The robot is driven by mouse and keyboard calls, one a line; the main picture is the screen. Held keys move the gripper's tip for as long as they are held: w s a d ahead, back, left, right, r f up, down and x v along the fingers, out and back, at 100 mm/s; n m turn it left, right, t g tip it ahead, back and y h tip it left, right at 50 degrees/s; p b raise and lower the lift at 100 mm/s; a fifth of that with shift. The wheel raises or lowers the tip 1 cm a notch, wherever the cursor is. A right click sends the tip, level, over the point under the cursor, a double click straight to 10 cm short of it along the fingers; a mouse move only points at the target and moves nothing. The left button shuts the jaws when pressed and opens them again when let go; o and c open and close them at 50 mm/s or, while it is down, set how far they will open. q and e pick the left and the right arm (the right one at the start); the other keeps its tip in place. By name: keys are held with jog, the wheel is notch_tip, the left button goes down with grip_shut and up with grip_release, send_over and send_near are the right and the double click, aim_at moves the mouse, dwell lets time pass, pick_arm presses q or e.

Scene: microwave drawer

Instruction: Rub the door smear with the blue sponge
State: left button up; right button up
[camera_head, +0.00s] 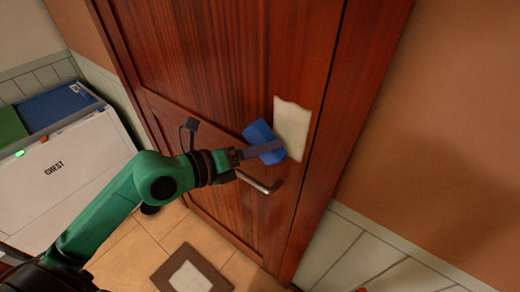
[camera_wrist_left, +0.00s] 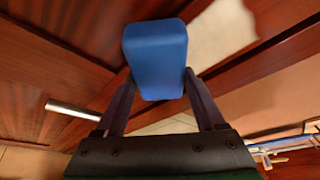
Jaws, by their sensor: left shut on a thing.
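The blue sponge (camera_head: 262,141) is held at the door, just left of and partly overlapping the lower left of the pale smear (camera_head: 291,127) in the head view. The smear is an off-white patch on the brown wooden door (camera_head: 215,60). My left gripper (camera_head: 252,153) is shut on the sponge. In the left wrist view the sponge (camera_wrist_left: 155,58) sits between both fingers, with the smear (camera_wrist_left: 222,32) to its upper right. I cannot tell whether the sponge touches the door. My right gripper is not in view.
A metal door handle (camera_head: 256,183) lies just below the gripper. A white chest (camera_head: 62,175) stands at the left, with blue and green items at its top. A framed mat (camera_head: 190,276) lies on the tiled floor. An orange wall is at the right.

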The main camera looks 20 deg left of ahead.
pick_arm(q)
jog(key=shift+w+d+p, duration=0.25)
jog(key=shift+w+p, duration=0.1)
jog(key=shift+w, duration=0.3)
jog(key=shift+r, duration=0.1)
